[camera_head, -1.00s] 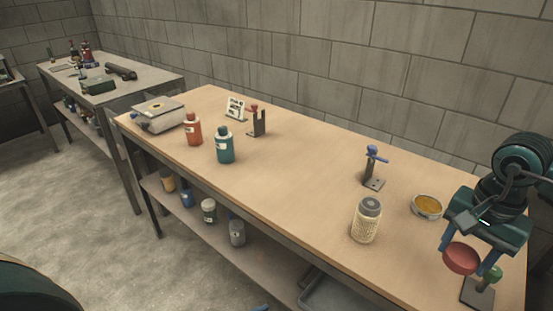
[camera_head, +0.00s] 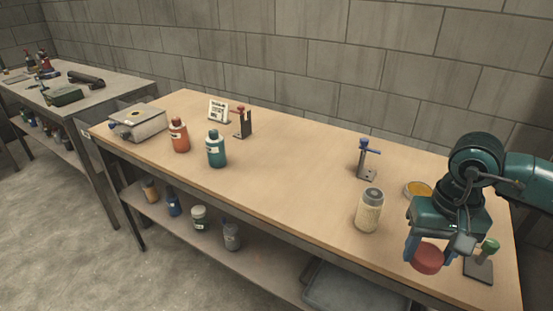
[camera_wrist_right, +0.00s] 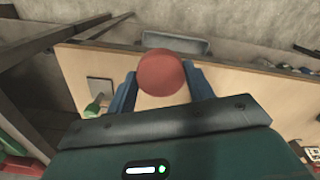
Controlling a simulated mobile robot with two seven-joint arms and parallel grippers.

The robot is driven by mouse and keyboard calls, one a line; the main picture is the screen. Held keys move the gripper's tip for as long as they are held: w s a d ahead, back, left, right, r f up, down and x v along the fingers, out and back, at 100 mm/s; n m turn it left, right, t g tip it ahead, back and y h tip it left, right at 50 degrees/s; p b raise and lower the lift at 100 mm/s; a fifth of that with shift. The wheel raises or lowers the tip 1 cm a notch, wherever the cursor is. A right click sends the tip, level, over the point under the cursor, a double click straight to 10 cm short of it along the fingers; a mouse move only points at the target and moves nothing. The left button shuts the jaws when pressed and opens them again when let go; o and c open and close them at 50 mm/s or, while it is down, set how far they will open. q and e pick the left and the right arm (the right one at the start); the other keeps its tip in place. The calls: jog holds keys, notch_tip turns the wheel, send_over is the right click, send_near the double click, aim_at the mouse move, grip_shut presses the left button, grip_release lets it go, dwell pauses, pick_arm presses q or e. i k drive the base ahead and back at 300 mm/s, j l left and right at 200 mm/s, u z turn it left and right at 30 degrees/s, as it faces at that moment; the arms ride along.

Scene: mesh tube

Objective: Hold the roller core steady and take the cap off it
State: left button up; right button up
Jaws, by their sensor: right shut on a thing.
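The pale mesh tube (camera_head: 368,214), which looks like the roller core, stands upright near the table's front edge. A grey cap (camera_head: 371,194) sits on its top. My right gripper (camera_head: 430,260) is to the right of the tube and apart from it. It is shut on a round red piece (camera_head: 428,257), held between its two blue fingers. In the right wrist view the red piece (camera_wrist_right: 161,73) shows as a disc between the fingers; the tube cannot be made out there. My left gripper is not in view.
A stand with a green knob (camera_head: 488,246) is right of my gripper. Behind are an amber-filled dish (camera_head: 417,190) and a blue-topped stand (camera_head: 367,163). Orange (camera_head: 179,137) and teal (camera_head: 216,150) bottles stand farther left. The table's middle is clear.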

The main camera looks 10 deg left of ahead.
aim_at(371, 205)
jog(key=i+j+u, duration=0.1)
jog(key=j, duration=0.35)
jog(key=i+j+u, duration=0.1)
jog(key=j, duration=0.35)
jog(key=i+j+u, duration=0.15)
jog(key=i, duration=0.35)
jog(key=i+j+u, duration=0.15)
jog(key=i, duration=0.35)
